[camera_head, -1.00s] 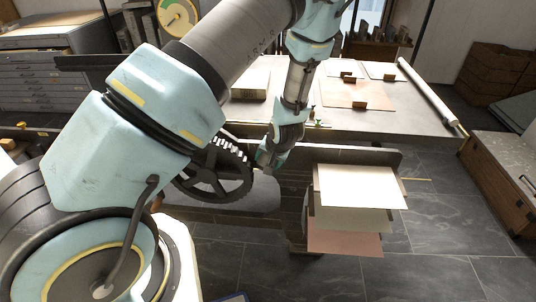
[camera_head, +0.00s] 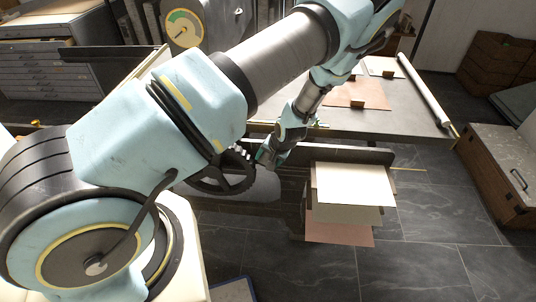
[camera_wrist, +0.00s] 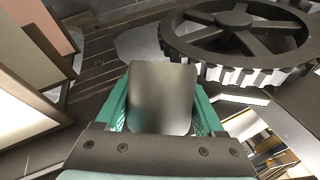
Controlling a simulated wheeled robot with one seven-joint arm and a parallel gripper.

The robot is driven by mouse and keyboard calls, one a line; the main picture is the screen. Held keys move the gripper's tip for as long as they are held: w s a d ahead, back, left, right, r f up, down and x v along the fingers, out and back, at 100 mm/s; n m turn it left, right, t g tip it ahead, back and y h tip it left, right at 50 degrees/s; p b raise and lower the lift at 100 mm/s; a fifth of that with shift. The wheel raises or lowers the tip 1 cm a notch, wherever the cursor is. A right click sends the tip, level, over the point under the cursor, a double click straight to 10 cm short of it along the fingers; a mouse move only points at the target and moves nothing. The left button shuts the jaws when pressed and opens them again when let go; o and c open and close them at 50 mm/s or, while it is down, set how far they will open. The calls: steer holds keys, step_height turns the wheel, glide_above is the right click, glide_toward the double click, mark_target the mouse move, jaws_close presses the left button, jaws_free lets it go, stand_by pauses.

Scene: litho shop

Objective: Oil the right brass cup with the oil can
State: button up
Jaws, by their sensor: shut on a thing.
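My gripper (camera_head: 268,156) hangs low beside the dark gear wheel, at the near side of the press. In the wrist view its two teal fingers (camera_wrist: 162,100) are shut on a smooth grey metal body (camera_wrist: 162,92), which I take to be the oil can. Its spout does not show. In the head view the oil can is not clearly visible at the gripper.
The toothed gear wheel (camera_wrist: 240,38) lies close beyond the held can; it also shows in the head view (camera_head: 222,184). Pale and pink sheets (camera_head: 352,184) stand right of my gripper. A table (camera_head: 405,122) with a long roll (camera_head: 425,90) lies behind.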

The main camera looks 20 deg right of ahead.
steer(key=shift+s+a+r+p, duration=0.1)
steer(key=shift+r+p, duration=0.25)
steer(key=shift+p, duration=1.1)
steer(key=shift+s+a+r+g+y+p, duration=0.1)
steer(key=shift+a+g+y+p, duration=0.15)
steer(key=shift+y+p, duration=0.3)
stand_by(2.7)
